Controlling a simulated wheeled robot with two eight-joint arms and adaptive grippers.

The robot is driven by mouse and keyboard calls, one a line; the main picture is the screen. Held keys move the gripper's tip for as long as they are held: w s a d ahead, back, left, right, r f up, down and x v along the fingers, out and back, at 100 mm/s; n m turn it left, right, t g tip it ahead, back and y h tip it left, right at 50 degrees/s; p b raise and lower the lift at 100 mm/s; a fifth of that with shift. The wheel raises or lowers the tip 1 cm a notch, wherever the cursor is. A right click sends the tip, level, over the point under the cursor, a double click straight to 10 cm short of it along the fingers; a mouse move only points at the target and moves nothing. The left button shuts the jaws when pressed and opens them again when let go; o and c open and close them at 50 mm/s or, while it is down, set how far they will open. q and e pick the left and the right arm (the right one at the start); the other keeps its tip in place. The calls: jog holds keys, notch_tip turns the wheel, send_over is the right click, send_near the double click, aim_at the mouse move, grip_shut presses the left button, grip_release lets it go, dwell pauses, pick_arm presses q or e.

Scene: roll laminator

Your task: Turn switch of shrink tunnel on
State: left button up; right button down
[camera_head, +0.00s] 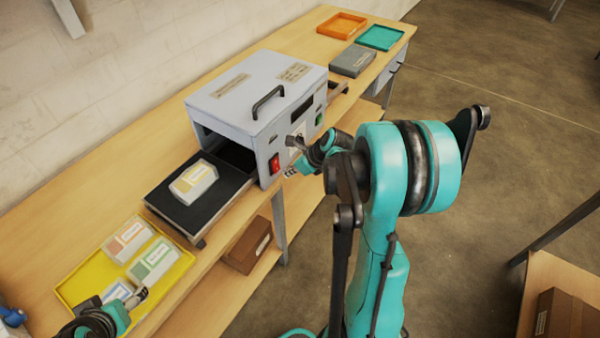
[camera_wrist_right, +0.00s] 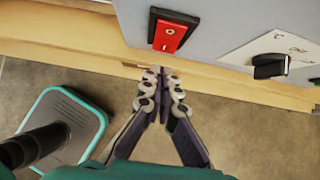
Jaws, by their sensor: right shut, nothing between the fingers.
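The shrink tunnel (camera_head: 255,95) is a grey box with a black handle on top, standing on the wooden bench. Its red rocker switch (camera_head: 275,163) is on the front panel near the lower left corner; it also shows large in the right wrist view (camera_wrist_right: 170,33) in a black frame. My right gripper (camera_head: 290,172) is shut and empty, just in front of the panel beside the switch. In the right wrist view its fingertips (camera_wrist_right: 162,75) are below the switch, with no clear contact. My left gripper (camera_head: 138,298) is at the yellow tray; its jaws are too unclear to read.
A white labelled box (camera_head: 194,183) lies on the black infeed belt (camera_head: 165,205). The yellow tray (camera_head: 75,290) holds several boxes. A black knob (camera_wrist_right: 270,66) sits right of the switch on the panel. Orange (camera_head: 342,25) and teal (camera_head: 380,38) trays stand at the far end.

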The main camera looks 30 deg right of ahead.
aim_at(276, 165)
jog(key=shift+w+a+f, duration=0.1)
jog(key=shift+w+a, duration=0.1)
jog(key=shift+w, duration=0.3)
jog(key=shift+w+a, duration=0.2)
jog(key=shift+w, duration=0.25)
jog(key=shift+w+a+f+t+b, duration=0.15)
jog(key=shift+w+t+b, duration=0.1)
jog(key=shift+t+b, duration=0.35)
